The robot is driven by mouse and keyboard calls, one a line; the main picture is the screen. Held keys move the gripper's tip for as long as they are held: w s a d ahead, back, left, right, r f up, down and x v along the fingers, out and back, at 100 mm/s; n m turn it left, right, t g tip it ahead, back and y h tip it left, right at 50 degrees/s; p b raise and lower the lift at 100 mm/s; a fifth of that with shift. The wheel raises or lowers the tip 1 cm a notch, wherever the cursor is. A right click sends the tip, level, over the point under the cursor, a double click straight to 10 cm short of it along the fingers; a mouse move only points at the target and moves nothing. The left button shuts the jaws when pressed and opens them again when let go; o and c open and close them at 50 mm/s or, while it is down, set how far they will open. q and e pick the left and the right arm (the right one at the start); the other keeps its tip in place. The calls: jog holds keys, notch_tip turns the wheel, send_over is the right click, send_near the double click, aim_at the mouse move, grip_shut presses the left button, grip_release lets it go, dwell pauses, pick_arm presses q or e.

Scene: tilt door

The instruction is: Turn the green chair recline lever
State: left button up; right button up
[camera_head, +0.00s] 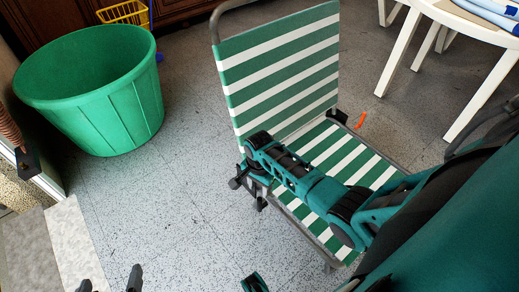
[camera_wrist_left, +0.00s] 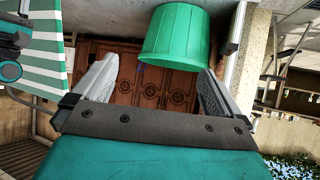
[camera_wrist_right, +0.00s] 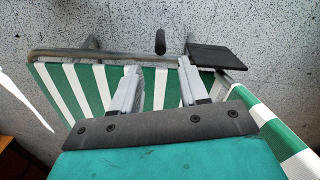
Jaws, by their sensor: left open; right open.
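The green-and-white striped chair (camera_head: 285,75) stands right of centre in the head view, its backrest upright. My right gripper (camera_head: 249,193) is open at the chair's left side, near where backrest and seat meet; the arm crosses over the seat. In the right wrist view the open fingers (camera_wrist_right: 156,85) lie over the striped fabric and point towards the grey frame tube (camera_wrist_right: 110,54). Beyond the tube are a short black cylinder (camera_wrist_right: 160,42), possibly the lever handle, and a flat black plate (camera_wrist_right: 216,56). Neither is between the fingers. My left gripper (camera_head: 110,280) is open and empty, low over the floor.
A large green tub (camera_head: 90,100) stands at the upper left, with a yellow basket (camera_head: 124,12) behind it. An orange piece (camera_head: 361,119) shows beyond the chair's far side. A white table (camera_head: 480,30) stands at the upper right. Floor between tub and chair is clear.

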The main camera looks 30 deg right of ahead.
aim_at(259, 199)
notch_tip(259, 199, down, 9)
jog(key=b, duration=0.4)
jog(key=shift+r+b, duration=0.1)
jog(key=shift+b, duration=0.25)
jog(key=shift+f, duration=0.4)
jog(key=shift+f+b, duration=0.3)
jog(key=shift+b, duration=0.1)
jog(key=shift+c, duration=0.4)
grip_shut()
